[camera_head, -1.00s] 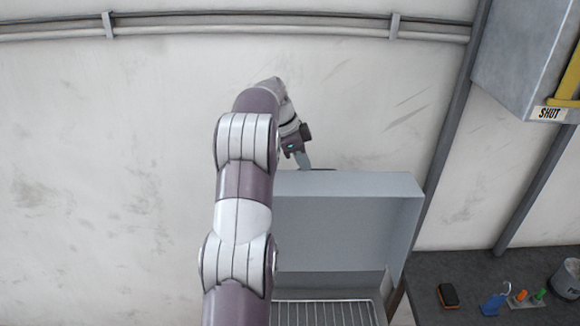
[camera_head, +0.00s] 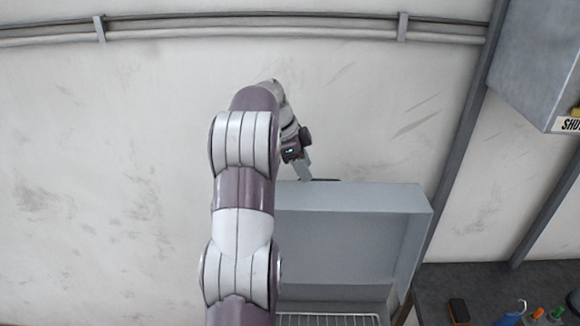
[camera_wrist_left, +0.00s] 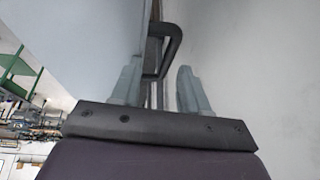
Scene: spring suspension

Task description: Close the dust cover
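The dust cover (camera_head: 335,235) is a grey-blue, box-like lid standing raised, its hollow side facing me. Below it, part of a wire rack (camera_head: 328,320) shows at the bottom edge. My left gripper (camera_head: 305,169) is at the cover's top edge, toward the wall. In the left wrist view, its two grey fingers (camera_wrist_left: 160,88) are spread apart, with a dark bent handle (camera_wrist_left: 172,45) between and beyond them. I cannot tell whether they touch it. My left arm hides the cover's left side. My right gripper is not in view.
A dark bench (camera_head: 480,280) at lower right holds a black and orange item (camera_head: 458,311) and other small objects. A grey wall box (camera_head: 540,60) with a sign hangs at upper right. Pipes (camera_head: 250,28) run along the pale wall, which is clear left of my arm.

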